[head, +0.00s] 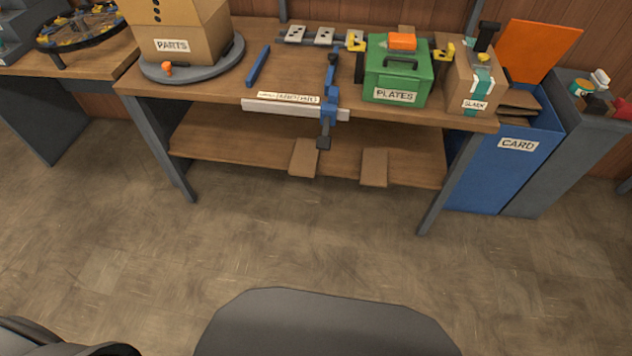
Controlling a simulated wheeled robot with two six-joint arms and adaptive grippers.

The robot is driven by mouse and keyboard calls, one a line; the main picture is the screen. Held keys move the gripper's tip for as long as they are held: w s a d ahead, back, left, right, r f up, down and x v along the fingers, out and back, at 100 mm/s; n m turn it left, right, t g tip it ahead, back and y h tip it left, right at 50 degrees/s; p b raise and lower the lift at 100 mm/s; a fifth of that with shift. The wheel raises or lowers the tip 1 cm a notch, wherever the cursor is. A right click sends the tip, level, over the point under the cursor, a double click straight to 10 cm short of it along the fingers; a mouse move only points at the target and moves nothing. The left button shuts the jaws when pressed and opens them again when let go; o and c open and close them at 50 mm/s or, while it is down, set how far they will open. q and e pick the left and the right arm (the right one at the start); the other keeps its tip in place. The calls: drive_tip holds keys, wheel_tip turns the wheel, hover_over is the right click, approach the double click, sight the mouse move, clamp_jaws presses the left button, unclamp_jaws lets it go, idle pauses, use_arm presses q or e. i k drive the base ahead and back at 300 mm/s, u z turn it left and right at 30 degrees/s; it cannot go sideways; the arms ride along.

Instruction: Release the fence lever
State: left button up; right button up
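A long pale fence bar (290,109) with a small printed label above it lies along the front edge of the workbench (216,95). A blue part crosses it near its right end. A blue lever (326,131) with a dark end hangs down from there, in front of the bench edge. A further dark and blue piece stands behind it on the bench top. The label is too small to read surely. Neither of my grippers shows in the head view, and nothing touches the lever.
A green PLATES box (398,74) stands right of the lever, and a PARTS carton (182,32) sits on a grey turntable (215,68) at left. A blue CARD bin (500,172) stands at the bench's right end. The floor (290,235) before the bench is clear.

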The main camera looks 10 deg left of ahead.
sight(324, 141)
drive_tip(key=z, duration=0.05)
drive_tip(key=k, duration=0.5)
drive_tip(key=u, duration=0.75)
drive_tip(key=i, duration=0.85)
drive_tip(key=z, duration=0.7)
drive_tip(key=i, duration=0.7)
drive_tip(key=z, duration=0.45)
